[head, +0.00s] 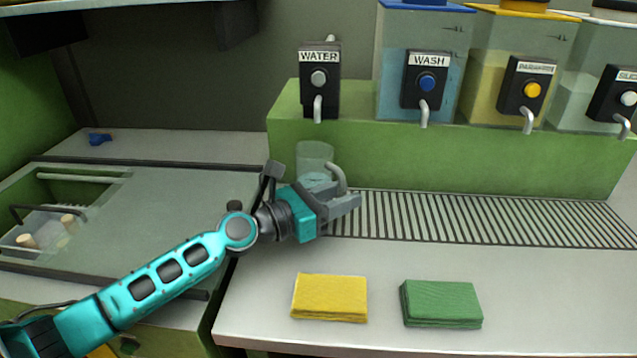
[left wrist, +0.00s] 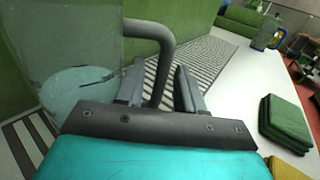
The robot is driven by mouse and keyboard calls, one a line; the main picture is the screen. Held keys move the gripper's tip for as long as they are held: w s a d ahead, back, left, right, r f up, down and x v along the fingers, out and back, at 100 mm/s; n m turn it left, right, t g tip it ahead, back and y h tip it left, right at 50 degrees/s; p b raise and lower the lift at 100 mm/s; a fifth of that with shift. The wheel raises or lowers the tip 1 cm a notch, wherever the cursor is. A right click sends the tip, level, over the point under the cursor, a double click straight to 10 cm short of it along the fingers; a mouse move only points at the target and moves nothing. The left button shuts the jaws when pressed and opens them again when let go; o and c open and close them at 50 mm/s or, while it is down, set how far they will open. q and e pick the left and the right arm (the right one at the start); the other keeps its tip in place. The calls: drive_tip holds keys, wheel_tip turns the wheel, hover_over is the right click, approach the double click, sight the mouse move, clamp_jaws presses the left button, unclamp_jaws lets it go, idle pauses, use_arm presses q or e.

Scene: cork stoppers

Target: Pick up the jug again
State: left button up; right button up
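The clear jug (head: 314,154) stands upright on the slatted drain grate, just below the WATER tap (head: 318,80). Its grey handle (head: 338,174) is on its right side. In the left wrist view the jug (left wrist: 75,50) shows large at the left, with pale bluish liquid low in it. My left gripper (head: 343,194) is at the jug's handle. In the left wrist view, its two fingers (left wrist: 160,90) stand apart on either side of the handle (left wrist: 163,55), with a gap visible on the right finger's side. My gripper hides the jug's lower part in the head view. My right gripper is not in view.
A yellow cloth (head: 330,298) and a green cloth (head: 441,304) lie on the front counter. WASH (head: 426,80) and other taps line the green ledge (head: 430,155). A sunken bin with corks (head: 68,221) is at left. A bluish vessel (left wrist: 266,38) stands farther along the counter. The grate right of my gripper is clear.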

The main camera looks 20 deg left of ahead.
use_arm(q)
drive_tip(key=shift+w+d, duration=0.1)
clamp_jaws()
idle(0.3)
